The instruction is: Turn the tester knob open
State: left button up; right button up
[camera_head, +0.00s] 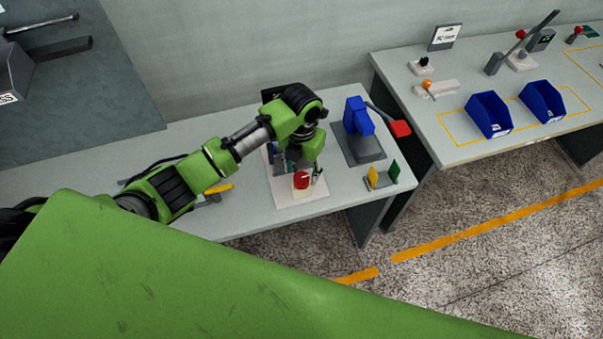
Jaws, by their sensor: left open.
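The tester stands on a white base plate (300,195) on the middle table, largely covered by my left arm. Its red knob (301,180) shows at the front of the plate. My left gripper (313,178) is open and points down right at the knob, with a finger visible just to the right of it. Whether the fingers touch the knob cannot be told from here. My right gripper is not in view.
A blue device with a red handle (400,129) stands right of the tester. A small stand with yellow and green plates (381,177) is at the table's front right. Two blue bins (488,115) sit on the right-hand table. A yellow-handled tool (218,189) lies left of the tester.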

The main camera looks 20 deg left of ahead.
aim_at(301, 178)
pick_arm(q)
jog(key=shift+f, duration=1.95)
jog(key=c, duration=1.1)
